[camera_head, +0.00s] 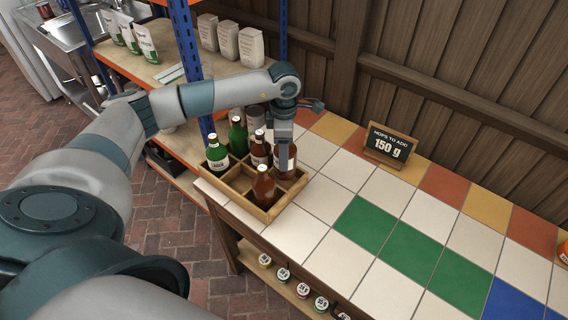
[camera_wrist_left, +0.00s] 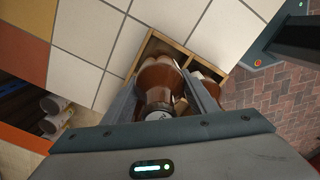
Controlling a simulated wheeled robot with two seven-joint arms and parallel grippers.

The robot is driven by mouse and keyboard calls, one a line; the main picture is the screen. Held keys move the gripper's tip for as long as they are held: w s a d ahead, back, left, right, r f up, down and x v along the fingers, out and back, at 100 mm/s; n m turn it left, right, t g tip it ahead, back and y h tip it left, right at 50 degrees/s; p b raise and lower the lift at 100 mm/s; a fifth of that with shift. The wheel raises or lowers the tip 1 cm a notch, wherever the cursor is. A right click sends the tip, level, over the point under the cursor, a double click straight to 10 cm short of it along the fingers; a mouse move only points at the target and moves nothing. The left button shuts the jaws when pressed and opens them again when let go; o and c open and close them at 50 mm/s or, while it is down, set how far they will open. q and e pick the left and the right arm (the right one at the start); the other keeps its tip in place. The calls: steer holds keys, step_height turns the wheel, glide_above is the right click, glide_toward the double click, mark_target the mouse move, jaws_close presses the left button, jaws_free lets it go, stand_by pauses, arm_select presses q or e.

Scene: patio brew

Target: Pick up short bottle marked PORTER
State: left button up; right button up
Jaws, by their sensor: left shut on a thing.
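My left gripper (camera_head: 285,146) reaches down over the back right of a wooden crate and is shut on a brown bottle (camera_head: 286,165). In the left wrist view the same brown bottle (camera_wrist_left: 158,80) is between the two fingers, cap toward the camera. I cannot read its label, so I cannot tell whether it says PORTER. The divided wooden crate (camera_head: 234,196) stands at the tiled counter's left end. It also holds another brown bottle (camera_head: 263,187) in front, a labelled brown bottle (camera_head: 260,150), and green bottles (camera_head: 217,154) at the left. My right gripper is not in view.
A sign reading 150 g (camera_head: 389,145) stands at the back of the counter. The tiled counter (camera_head: 345,200) is clear right of the crate. A blue-posted shelf (camera_head: 187,45) with bags stands behind left. Jars (camera_head: 283,274) sit on a lower shelf.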

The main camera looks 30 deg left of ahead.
arm_select(q)
steer(key=shift+r+b, duration=0.6)
steer(key=shift+r, duration=1.7)
steer(key=shift+r, duration=0.15)
